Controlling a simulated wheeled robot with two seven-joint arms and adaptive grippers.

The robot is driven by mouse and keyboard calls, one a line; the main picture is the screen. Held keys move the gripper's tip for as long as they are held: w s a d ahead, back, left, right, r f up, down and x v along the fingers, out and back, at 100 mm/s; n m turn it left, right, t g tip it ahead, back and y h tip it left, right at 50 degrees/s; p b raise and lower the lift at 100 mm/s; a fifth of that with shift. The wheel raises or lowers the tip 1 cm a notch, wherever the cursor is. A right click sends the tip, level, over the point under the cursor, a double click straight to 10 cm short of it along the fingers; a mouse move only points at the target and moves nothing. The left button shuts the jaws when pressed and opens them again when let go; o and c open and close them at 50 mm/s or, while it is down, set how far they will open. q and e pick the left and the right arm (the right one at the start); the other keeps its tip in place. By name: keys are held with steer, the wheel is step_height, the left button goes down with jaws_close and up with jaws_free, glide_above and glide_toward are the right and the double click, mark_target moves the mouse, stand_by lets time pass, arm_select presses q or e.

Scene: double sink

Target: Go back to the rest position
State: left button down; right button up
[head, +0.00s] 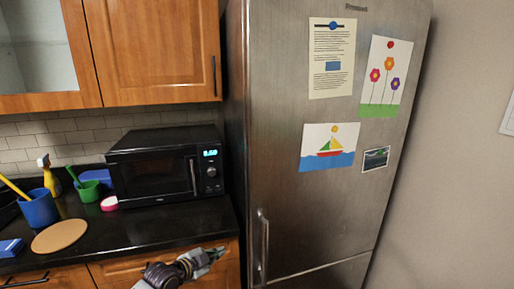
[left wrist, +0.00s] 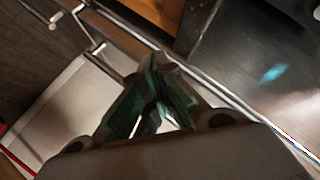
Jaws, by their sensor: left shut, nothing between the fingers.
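My left gripper (head: 207,256) shows at the bottom of the head view, in front of the wooden cabinet front under the counter and left of the fridge handle. It also shows in the left wrist view (left wrist: 158,68), with its fingers drawn together and nothing between them. It holds no object and appears apart from the cabinet and the fridge. My right gripper is not in either view.
A steel fridge (head: 300,200) with a vertical handle (head: 263,245) stands right of the counter (head: 150,225). On the counter are a black microwave (head: 150,180), a blue cup (head: 39,209), a green cup (head: 88,190), a spray bottle (head: 50,178) and a round board (head: 60,236).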

arm_select(q)
steer(key=s+d+f+n+g+y, duration=0.1)
steer(key=s+f+n+g+y, duration=0.3)
steer(key=s, duration=1)
steer(key=s+a+f+n+g+y, duration=0.15)
steer(key=s+a+n, duration=0.3)
steer(key=s, duration=0.45)
steer(key=s+a+f+n+g+y, duration=0.15)
steer(key=s+a+n, duration=0.3)
steer(key=s, duration=0.45)
step_height(320, 180, down, 33)
steer(key=s+a+g, duration=0.1)
steer(key=s+g, duration=0.1)
steer(key=s+a+f, duration=0.3)
steer(key=s+f, duration=0.7)
steer(key=s+a+f, duration=0.3)
steer(key=s+f, duration=0.7)
steer(key=s, duration=0.1)
steer(key=shift+g, duration=0.4)
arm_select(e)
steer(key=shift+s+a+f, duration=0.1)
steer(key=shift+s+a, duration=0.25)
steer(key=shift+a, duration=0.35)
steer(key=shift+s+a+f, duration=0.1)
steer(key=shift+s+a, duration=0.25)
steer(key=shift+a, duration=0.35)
arm_select(q)
steer(key=shift+a, duration=0.1)
